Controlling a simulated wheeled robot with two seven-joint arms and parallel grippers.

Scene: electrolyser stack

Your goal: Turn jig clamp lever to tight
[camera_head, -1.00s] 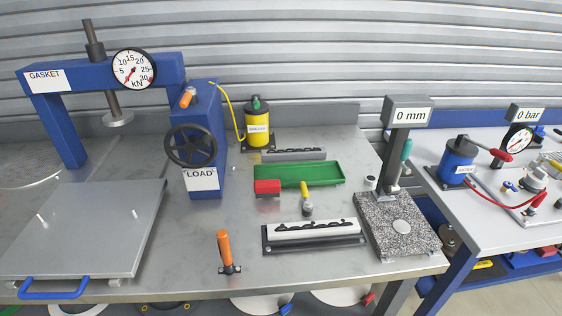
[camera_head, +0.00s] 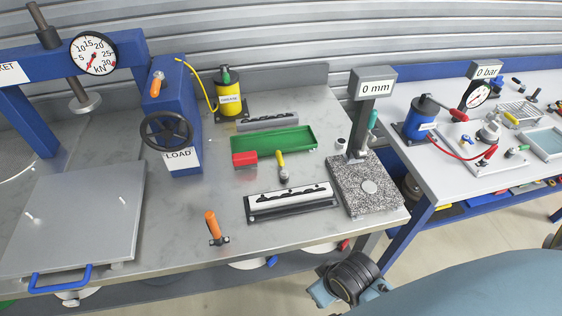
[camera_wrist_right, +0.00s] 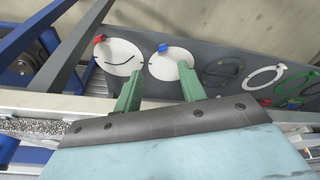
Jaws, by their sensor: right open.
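A lever with an orange handle (camera_head: 212,225) stands nearly upright on a small dark base near the bench's front edge. I take it to be the jig clamp lever, but it bears no readable label. Another orange handle (camera_head: 156,84) sits on top of the blue LOAD unit (camera_head: 181,122). My right gripper (camera_wrist_right: 160,90) shows in the right wrist view with its two green fingers apart and nothing between them. It is beside the bench's front, away from the lever. Its fingers cannot be made out in the head view. My left gripper is out of view.
A slotted black-and-white block (camera_head: 290,200), a granite gauge stand (camera_head: 368,187) reading 0 mm, a green tray (camera_head: 275,143) and a red block (camera_head: 244,159) stand right of the lever. A metal plate (camera_head: 75,215) lies left. Discs (camera_wrist_right: 172,66) hang on the panel below.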

